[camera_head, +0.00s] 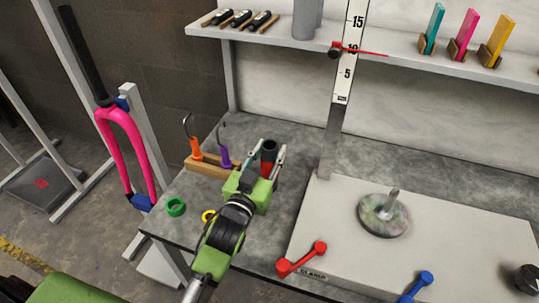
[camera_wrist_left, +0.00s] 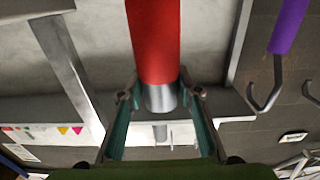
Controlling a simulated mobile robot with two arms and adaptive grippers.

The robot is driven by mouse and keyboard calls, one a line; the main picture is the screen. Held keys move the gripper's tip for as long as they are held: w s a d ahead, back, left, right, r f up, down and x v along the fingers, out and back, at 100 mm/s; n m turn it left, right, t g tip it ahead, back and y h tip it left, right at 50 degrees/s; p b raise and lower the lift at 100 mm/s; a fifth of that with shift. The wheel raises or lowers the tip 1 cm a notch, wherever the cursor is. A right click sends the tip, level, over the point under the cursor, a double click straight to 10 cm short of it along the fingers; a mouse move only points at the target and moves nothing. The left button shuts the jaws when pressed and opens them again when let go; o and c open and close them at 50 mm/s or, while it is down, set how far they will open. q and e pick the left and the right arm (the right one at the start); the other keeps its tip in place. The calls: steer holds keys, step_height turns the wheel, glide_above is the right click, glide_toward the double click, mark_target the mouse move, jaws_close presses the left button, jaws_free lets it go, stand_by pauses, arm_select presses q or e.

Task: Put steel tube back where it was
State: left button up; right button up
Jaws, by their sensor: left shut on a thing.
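The steel tube (camera_head: 267,168) is upright, red along its body, with a dark upper end in the head view. In the left wrist view the red tube (camera_wrist_left: 154,40) comes down from the top edge and ends in a bare metal end (camera_wrist_left: 160,97). My left gripper (camera_head: 270,158) is closed around it, with a finger (camera_wrist_left: 117,128) on one side and a finger (camera_wrist_left: 204,128) on the other. I cannot tell whether its lower end touches the bench. My right gripper is not in view.
A wooden rack (camera_head: 211,168) with orange and purple hooks stands left of the tube. Green (camera_head: 175,207) and yellow rings lie near the bench's left edge. A white clamp plate (camera_head: 430,235) is right. Grey cylinders (camera_head: 305,20) stand on the shelf. A pink fork (camera_head: 130,150) hangs left.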

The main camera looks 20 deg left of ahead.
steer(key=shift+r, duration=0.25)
arm_select(q)
steer(key=shift+f, duration=0.1)
steer(key=o, duration=1.4)
steer(key=shift+f, duration=0.15)
steer(key=shift+c, duration=0.2)
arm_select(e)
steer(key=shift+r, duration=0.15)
arm_select(q)
steer(key=s+p, duration=0.1)
steer(key=s, duration=1.1)
steer(key=shift+a, duration=0.25)
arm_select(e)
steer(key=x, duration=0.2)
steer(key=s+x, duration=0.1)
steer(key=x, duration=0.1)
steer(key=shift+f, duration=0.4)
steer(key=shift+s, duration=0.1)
